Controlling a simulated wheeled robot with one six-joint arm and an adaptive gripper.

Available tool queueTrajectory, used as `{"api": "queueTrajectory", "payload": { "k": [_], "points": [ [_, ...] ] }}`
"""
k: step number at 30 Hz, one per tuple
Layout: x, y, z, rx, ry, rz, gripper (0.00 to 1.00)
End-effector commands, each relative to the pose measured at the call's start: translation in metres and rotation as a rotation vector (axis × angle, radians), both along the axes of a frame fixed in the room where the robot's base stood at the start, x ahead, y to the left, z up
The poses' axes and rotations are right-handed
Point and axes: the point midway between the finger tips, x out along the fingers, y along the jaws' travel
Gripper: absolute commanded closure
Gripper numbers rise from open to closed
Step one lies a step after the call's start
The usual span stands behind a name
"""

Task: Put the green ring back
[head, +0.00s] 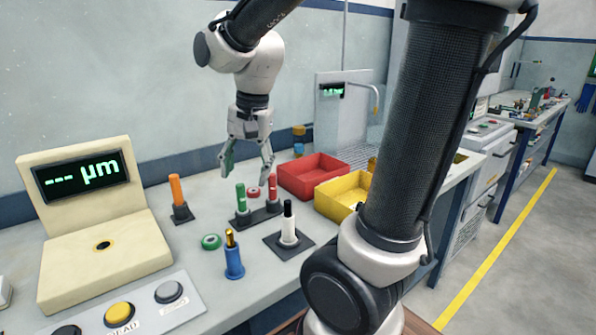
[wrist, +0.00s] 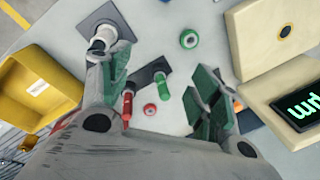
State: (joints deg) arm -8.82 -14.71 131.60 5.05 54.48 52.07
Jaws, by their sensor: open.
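The green ring (head: 211,241) lies flat on the grey bench, in front of a dark base with a green peg (head: 241,198) and a red peg (head: 272,190). No ring clearly shows on either peg. In the wrist view the green ring (wrist: 189,40) lies at the upper middle, beyond the green peg (wrist: 162,86) and clear of the fingers. My gripper (head: 247,174) is open and empty above and behind the two-peg base. Its green-padded fingers (wrist: 163,85) stand wide apart in the wrist view.
A red ring (head: 253,192) lies behind the pegs. Nearby stand a blue post (head: 233,262), a white post with black top (head: 289,228) and an orange post (head: 175,190). Red (head: 312,178) and yellow (head: 340,197) bins stand right, a cream gauge (head: 105,250) left.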

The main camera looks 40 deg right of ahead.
Motion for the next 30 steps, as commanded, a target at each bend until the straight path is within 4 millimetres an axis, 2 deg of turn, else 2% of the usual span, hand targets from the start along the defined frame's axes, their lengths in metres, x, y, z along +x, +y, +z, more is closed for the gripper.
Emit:
{"api": "queueTrajectory", "payload": {
  "k": [1,3,6,10,15,30],
  "points": [
    [-0.022,-0.015,0.011,-0.027,-0.058,0.108,0.37],
    [-0.049,-0.031,0.02,-0.081,-0.123,0.278,0.37],
    [-0.082,-0.049,0.025,-0.163,-0.193,0.483,0.37],
    [-0.11,-0.061,0.025,-0.247,-0.243,0.664,0.37],
    [-0.122,-0.067,0.024,-0.291,-0.26,0.755,0.37],
    [-0.122,-0.066,0.024,-0.29,-0.261,0.757,0.37]
  ]
}}
